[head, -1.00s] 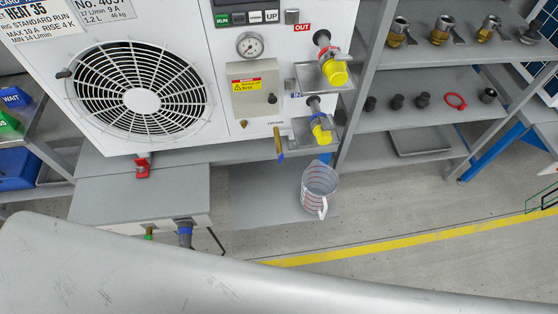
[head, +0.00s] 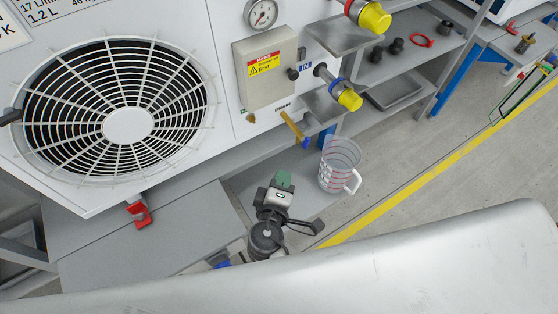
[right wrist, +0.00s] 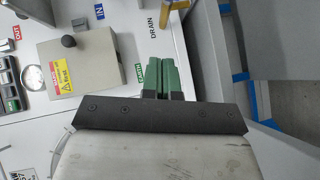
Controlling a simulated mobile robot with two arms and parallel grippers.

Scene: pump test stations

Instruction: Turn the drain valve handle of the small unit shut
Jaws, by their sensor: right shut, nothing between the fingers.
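The small unit is a white cabinet (head: 226,140) with a large round fan grille. Its drain valve handle (head: 292,127), a brass-coloured lever with a blue end, hangs at the lower right of the front in the head view. My right gripper (head: 283,180) is below and slightly left of the handle, apart from it. Its green fingers (right wrist: 164,77) are together and empty. My left gripper is not in view.
A clear measuring jug (head: 338,168) with red marks stands on the low shelf right of my gripper. Yellow-capped ports (head: 349,98) stick out to the right of the handle. A grey control box (head: 265,68) is above it. A red clamp (head: 139,214) is at lower left.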

